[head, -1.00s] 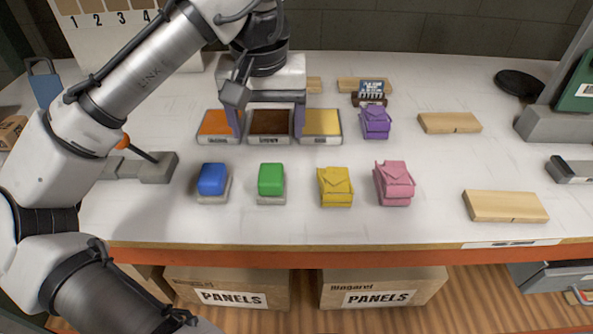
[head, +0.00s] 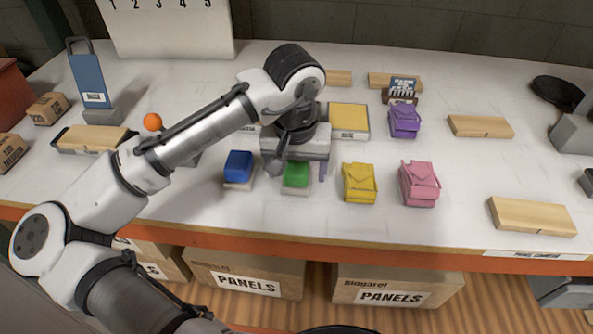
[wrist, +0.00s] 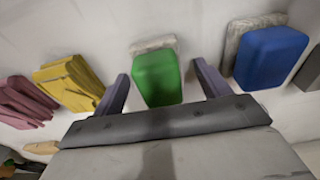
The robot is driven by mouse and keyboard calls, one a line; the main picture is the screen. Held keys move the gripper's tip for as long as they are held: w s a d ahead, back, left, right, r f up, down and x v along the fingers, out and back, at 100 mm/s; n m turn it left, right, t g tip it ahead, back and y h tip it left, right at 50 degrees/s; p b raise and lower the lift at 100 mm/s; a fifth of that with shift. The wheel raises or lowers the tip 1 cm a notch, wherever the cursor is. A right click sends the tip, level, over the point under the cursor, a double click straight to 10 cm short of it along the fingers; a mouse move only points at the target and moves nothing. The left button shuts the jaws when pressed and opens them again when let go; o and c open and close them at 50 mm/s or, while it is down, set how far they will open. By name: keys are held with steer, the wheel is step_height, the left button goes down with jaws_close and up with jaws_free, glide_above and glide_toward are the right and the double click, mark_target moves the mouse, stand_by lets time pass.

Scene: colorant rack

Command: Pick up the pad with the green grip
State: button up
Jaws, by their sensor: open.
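The pad with the green grip (head: 296,174) stands on the white table between the blue-grip pad and the yellow bundle. It has a pale grey base under a green block. My gripper (head: 300,170) is above it, partly hiding it in the head view. In the wrist view, the green grip (wrist: 157,78) lies between my two open, purple-grey fingers (wrist: 160,85), with a gap on each side. The fingers do not visibly touch it. The pad with the blue grip (head: 238,167) is to its left in the head view and to its right in the wrist view (wrist: 270,57).
A yellow bundle (head: 360,182) and a pink bundle (head: 419,183) lie to the right. A purple bundle (head: 404,121) and the yellow tile (head: 348,120) are behind. Wooden blocks (head: 532,216) lie further right.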

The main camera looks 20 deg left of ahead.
mark_target(297, 164)
steer(key=shift+c, duration=0.3)
steer(key=c, duration=1)
step_height(297, 164, up, 20)
